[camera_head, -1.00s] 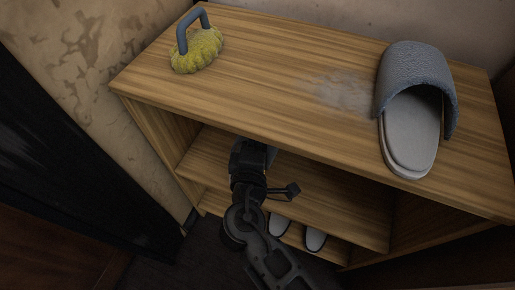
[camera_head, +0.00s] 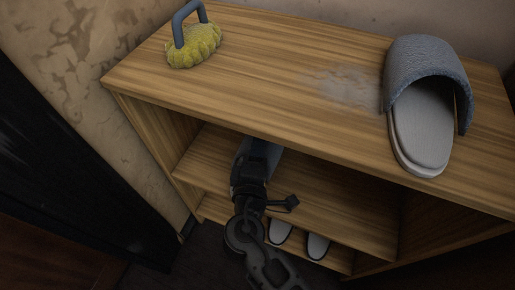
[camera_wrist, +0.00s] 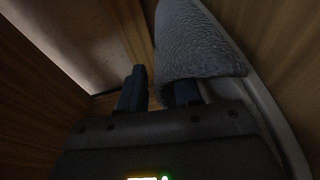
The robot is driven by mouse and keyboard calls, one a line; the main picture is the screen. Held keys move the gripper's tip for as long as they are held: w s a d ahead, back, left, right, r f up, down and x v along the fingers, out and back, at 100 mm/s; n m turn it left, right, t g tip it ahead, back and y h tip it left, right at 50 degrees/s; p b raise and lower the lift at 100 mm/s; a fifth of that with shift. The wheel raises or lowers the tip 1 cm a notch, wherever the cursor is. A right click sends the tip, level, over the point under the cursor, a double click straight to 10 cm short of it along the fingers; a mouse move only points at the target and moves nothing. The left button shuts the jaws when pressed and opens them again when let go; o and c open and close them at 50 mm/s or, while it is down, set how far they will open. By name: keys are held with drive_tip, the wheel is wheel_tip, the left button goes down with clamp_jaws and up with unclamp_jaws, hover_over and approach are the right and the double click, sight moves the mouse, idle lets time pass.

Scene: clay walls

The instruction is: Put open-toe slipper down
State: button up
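An open-toe slipper with a grey-blue textured upper (camera_wrist: 198,42) and a pale sole fills the right of the wrist view. Part of it shows beyond my gripper in the head view (camera_head: 264,154), inside the middle compartment of the wooden shelf unit (camera_head: 190,150). It appears to lie on the middle board; its underside is hidden. My gripper (camera_wrist: 160,88) has its fingers apart. One finger is at the opening under the upper, the other outside it on the left. A gap shows between the outer finger and the upper.
A matching slipper (camera_head: 425,125) stands on the top board at right. A yellow scrubber with a blue handle (camera_head: 194,45) is at the top left. Two pale shoes (camera_head: 298,240) sit on the bottom level. A dark panel is at left.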

drive_tip(key=shift+o, duration=0.5)
drive_tip(key=shift+r, duration=0.1)
drive_tip(key=shift+s, duration=0.15)
drive_tip(key=s+p, duration=0.1)
drive_tip(key=s, duration=0.2)
drive_tip(key=s+r+p, duration=0.1)
drive_tip(key=s, duration=0.3)
drive_tip(key=s+a+p, duration=0.1)
drive_tip(key=s, duration=0.3)
drive_tip(key=shift+r, duration=0.25)
drive_tip(key=shift+s, duration=0.3)
